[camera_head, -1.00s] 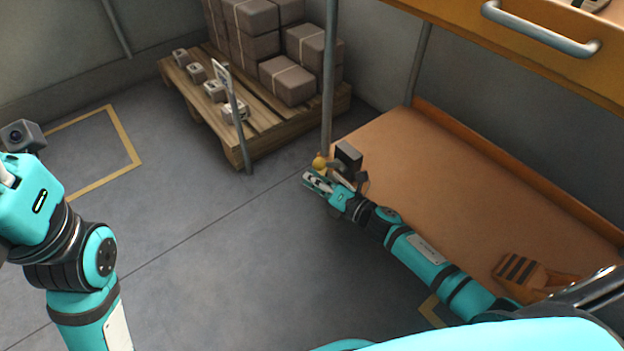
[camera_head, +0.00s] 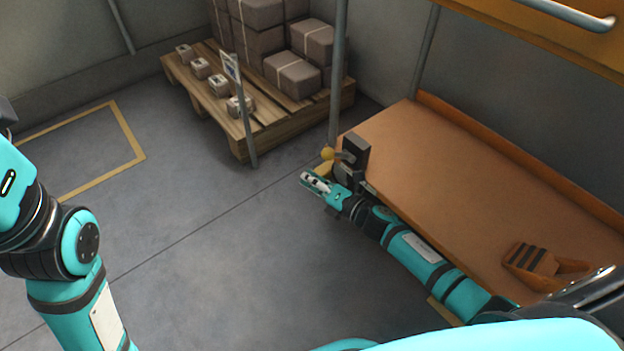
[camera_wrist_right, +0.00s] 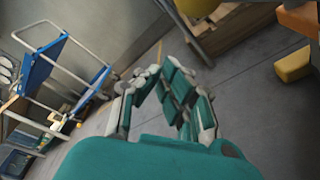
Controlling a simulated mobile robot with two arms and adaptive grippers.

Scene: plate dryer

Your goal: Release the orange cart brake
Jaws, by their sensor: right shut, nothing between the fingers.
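The orange cart's lower deck (camera_head: 450,170) fills the right of the head view. An orange pedal-like piece with dark stripes (camera_head: 532,258) shows at its near right edge; I cannot tell if it is locked or released. A small yellow ball knob (camera_head: 327,154) and a yellow block (camera_head: 324,168) show near the deck's left corner. My right gripper (camera_head: 313,182) is shut and empty, just in front of that corner and apart from the knob. Its fingers show in the right wrist view (camera_wrist_right: 160,70), with a yellow block (camera_wrist_right: 293,65) to their right. My left gripper is out of view.
A grey post (camera_head: 338,75) rises at the deck's left corner. A pallet of boxes (camera_head: 245,145) and a sign post (camera_head: 243,115) stand behind. A blue trolley (camera_wrist_right: 50,60) shows in the right wrist view. Grey floor left of the cart is clear.

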